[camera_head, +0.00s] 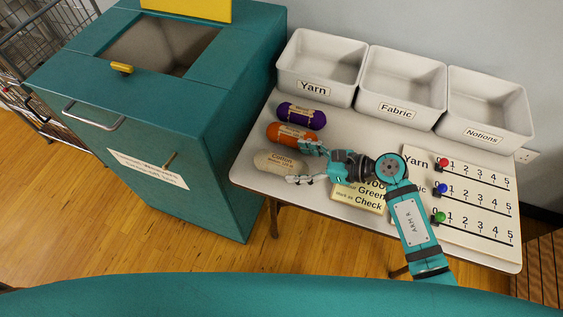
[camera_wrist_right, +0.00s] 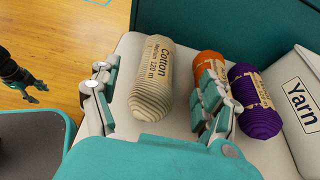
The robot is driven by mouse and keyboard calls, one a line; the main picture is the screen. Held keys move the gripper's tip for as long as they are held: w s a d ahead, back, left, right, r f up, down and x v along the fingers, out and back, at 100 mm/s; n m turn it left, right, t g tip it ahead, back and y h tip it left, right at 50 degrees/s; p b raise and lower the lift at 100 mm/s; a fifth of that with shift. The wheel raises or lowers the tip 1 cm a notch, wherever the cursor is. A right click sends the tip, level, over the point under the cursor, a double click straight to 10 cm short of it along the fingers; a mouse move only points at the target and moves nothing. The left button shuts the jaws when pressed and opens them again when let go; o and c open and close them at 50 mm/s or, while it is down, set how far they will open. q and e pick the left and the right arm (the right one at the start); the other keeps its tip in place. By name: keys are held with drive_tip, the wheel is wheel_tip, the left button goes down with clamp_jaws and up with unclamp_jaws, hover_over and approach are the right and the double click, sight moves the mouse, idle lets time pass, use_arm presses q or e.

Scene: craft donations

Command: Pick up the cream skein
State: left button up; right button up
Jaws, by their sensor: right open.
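The cream skein (camera_head: 281,163), with a cream label reading "Cotton", lies at the table's left front corner. In the right wrist view the cream skein (camera_wrist_right: 150,98) lies between the two spread fingers of my right gripper (camera_wrist_right: 156,80). My right gripper (camera_head: 302,164) is open, at the skein's right end in the head view, and not closed on it. I cannot tell whether a finger touches it. My left gripper (camera_wrist_right: 28,88) shows small and dark at the left edge of the right wrist view, away from the table; its jaw state is unclear.
An orange skein (camera_head: 291,135) lies close behind the cream one, near my right gripper's finger, and a purple skein (camera_head: 301,115) beyond it. White bins (camera_head: 316,92) line the back. A sign (camera_head: 357,196) lies under my right arm. A teal donation bin (camera_head: 212,130) stands left.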

sight(287, 162)
drive_tip(key=x, duration=0.3)
drive_tip(key=shift+a, duration=0.3)
drive_tip(key=shift+a+f, duration=0.1)
drive_tip(key=shift+f, duration=0.1)
drive_tip(key=c, duration=0.8)
use_arm(q)
drive_tip(key=shift+s+r, duration=0.4)
drive_tip(key=shift+s, duration=0.3)
use_arm(e)
drive_tip(key=c, duration=0.5)
